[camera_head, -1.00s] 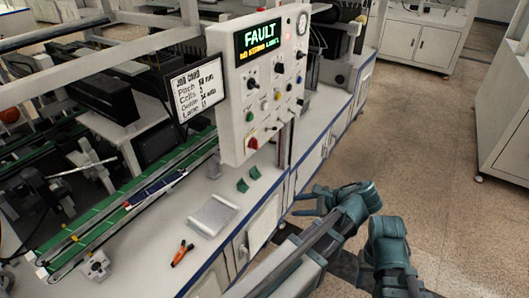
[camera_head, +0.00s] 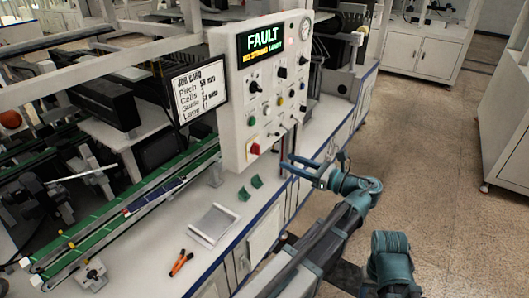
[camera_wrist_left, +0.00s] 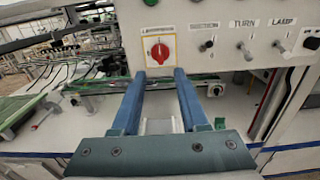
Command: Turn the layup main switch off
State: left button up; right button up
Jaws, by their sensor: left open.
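The main switch (camera_head: 255,149) is a red rotary knob on a yellow-edged plate at the lower left corner of the white control panel (camera_head: 232,120). In the left wrist view the red knob (camera_wrist_left: 160,52) sits just beyond and between the fingertips; its exact turn angle is hard to tell. My left gripper (camera_head: 288,163) is open and empty, in front of the panel's lower part and to the right of the knob in the head view. In the left wrist view its two blue fingers (camera_wrist_left: 160,75) point at the knob with a gap between. My right gripper is not seen.
The panel display (camera_head: 262,41) reads FAULT. Other knobs and toggles (camera_wrist_left: 245,48) line the panel right of the switch. Below are a white bench with green blocks (camera_head: 250,188), a grey tray (camera_head: 213,223) and orange-handled pliers (camera_head: 180,263). A job card screen (camera_head: 200,88) stands left.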

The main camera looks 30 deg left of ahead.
aim_at(257, 149)
pick_arm(q)
jog(key=a, duration=1)
jog(key=shift+w, duration=0.35)
jog(key=shift+c, duration=0.3)
grip_shut()
